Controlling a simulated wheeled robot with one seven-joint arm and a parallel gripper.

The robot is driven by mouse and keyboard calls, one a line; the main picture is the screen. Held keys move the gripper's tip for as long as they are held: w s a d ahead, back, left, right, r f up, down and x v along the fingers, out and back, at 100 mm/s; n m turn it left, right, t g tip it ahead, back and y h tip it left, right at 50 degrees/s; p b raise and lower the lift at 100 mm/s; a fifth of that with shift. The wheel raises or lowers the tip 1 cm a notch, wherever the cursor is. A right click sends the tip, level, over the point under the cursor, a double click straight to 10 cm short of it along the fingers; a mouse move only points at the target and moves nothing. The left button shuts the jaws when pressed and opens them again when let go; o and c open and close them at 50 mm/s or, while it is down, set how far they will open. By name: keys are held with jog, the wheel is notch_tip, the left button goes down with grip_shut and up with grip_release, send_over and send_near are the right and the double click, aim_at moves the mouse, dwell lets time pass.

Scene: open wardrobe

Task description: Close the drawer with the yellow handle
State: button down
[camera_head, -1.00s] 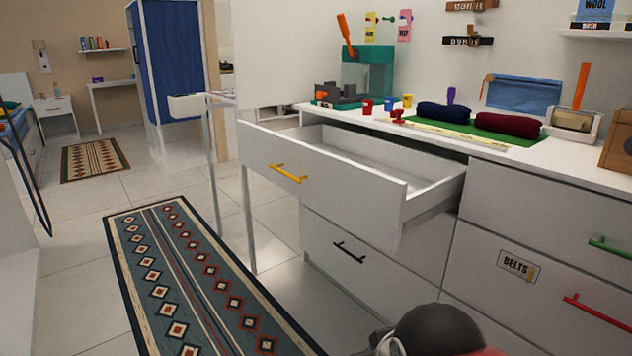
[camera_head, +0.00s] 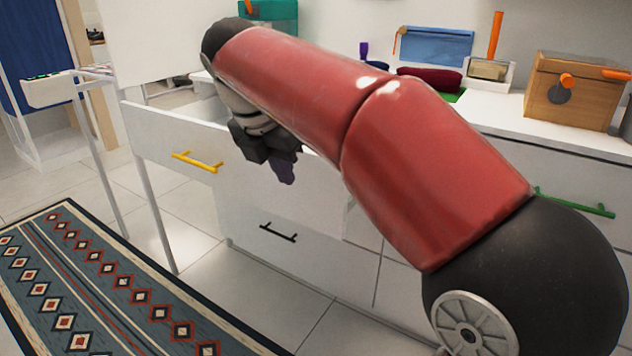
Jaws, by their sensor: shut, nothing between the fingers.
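The white drawer (camera_head: 150,132) with the yellow handle (camera_head: 197,162) stands pulled out from the cabinet, at the left of centre. My red arm crosses in front and hides much of its inside and its right part. My gripper (camera_head: 284,172) is shut and empty, to the right of the yellow handle, in front of the drawer's front panel in the picture. I cannot tell whether it touches the panel.
A shut drawer with a black handle (camera_head: 278,232) is below. A green handle (camera_head: 574,203) is at right. A wooden box (camera_head: 576,92) and a dark red roll (camera_head: 430,78) stand on the countertop. A patterned rug (camera_head: 110,290) lies on the floor at left.

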aim_at(310, 194)
jog(key=w+d+f, duration=0.1)
jog(key=f, duration=0.2)
jog(key=w+d+f+b, duration=0.1)
jog(key=w+f, duration=0.1)
jog(key=f, duration=0.1)
jog(key=w+d+f+b, duration=0.1)
jog(key=w+d+f, duration=0.1)
jog(key=f, duration=0.1)
jog(key=shift+w+d, duration=0.1)
jog(key=shift+w, duration=0.05)
jog(key=shift+w+d, duration=0.25)
